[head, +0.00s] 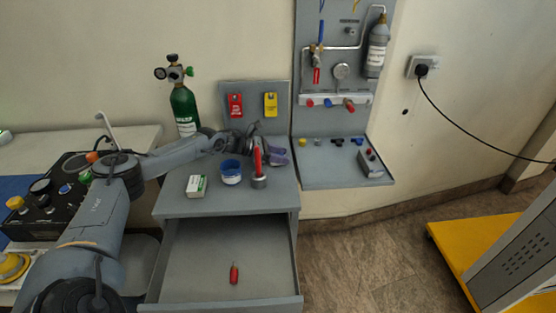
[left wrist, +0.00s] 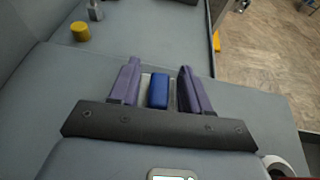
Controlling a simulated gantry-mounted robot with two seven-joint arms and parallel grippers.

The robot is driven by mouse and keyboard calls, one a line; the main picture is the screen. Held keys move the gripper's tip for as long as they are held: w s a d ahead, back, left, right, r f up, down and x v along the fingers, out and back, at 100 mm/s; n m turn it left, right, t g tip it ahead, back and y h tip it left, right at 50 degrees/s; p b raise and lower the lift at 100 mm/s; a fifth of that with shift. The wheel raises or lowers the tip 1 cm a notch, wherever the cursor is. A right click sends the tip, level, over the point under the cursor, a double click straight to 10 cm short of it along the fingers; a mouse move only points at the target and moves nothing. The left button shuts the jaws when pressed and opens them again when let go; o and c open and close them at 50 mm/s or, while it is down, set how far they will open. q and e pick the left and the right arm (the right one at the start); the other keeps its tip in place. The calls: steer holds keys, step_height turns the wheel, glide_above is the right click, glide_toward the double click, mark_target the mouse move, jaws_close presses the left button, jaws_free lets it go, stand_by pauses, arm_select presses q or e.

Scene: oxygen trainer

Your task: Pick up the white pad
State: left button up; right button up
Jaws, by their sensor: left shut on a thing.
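My left gripper (head: 278,156) is low over the right rear of the grey cabinet top (head: 180,208). In the left wrist view its two purple fingers (left wrist: 158,90) stand on either side of a pale piece with a blue block on it, which I take to be the white pad (left wrist: 147,82). The gripper is shut on it. In the head view the fingers and wrist hide the pad. I cannot tell whether the pad still touches the surface. My right gripper is not in view.
Near the gripper stand a blue-and-white tub (head: 231,175), a red-handled tool (head: 258,165) and a small white-green box (head: 196,186). The open drawer (head: 205,265) holds a small red item (head: 234,273). A green cylinder (head: 184,108) stands behind. Small parts lie on the right shelf (head: 345,177).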

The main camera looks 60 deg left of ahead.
arm_select(q)
steer(key=shift+c, duration=0.8)
steer(key=shift+r, duration=0.1)
